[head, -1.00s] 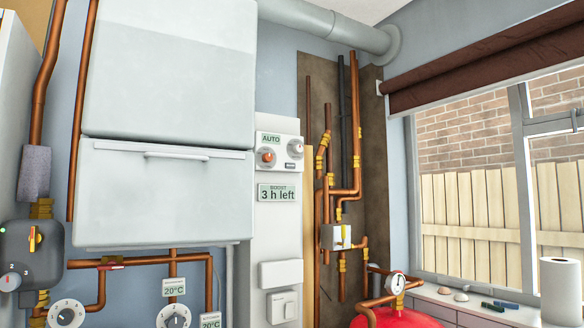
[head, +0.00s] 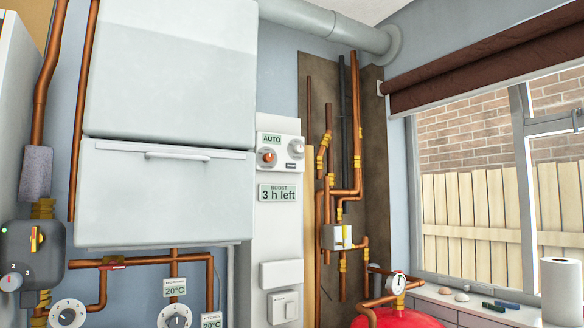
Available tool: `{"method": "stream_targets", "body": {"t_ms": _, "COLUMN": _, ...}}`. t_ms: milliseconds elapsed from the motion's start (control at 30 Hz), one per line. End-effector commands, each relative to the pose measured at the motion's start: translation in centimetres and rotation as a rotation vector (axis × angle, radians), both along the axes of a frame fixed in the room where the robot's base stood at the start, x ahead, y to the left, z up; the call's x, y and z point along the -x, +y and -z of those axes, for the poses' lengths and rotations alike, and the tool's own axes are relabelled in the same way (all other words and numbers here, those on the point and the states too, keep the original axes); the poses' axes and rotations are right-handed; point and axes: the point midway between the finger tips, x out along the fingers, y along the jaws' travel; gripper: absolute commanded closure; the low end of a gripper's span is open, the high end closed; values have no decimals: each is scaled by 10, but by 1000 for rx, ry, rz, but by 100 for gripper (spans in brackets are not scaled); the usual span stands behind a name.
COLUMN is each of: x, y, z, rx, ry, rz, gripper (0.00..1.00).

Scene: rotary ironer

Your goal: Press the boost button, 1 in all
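The white control panel (head: 276,222) hangs on the wall right of the large white boiler casing (head: 172,65). Its upper display (head: 271,139) reads AUTO. Below that are a knob with an orange-red centre (head: 268,157), a second pale round control (head: 297,147) and a small dark-edged label or button (head: 291,166), too small to read. I cannot tell for certain which of these parts is the boost button. My gripper is not in view.
Copper pipes (head: 357,120) with brass fittings run right of the panel. A white fused switch (head: 283,306) sits below it. A red vessel (head: 395,320) with a gauge (head: 396,283) stands at lower right. A paper roll (head: 561,290) stands on the window sill.

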Motion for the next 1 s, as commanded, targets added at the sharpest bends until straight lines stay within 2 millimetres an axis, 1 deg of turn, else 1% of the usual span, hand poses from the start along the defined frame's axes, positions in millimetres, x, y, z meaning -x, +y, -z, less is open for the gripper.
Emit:
{"method": "stream_targets", "body": {"t_ms": 800, "x": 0, "y": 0, "z": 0, "rx": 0, "ry": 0, "rz": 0, "gripper": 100}}
{"method": "stream_targets", "body": {"t_ms": 933, "x": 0, "y": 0, "z": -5, "rx": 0, "ry": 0, "rz": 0, "gripper": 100}}
{"method": "stream_targets", "body": {"t_ms": 1000, "x": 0, "y": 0, "z": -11, "rx": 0, "ry": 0, "rz": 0, "gripper": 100}}
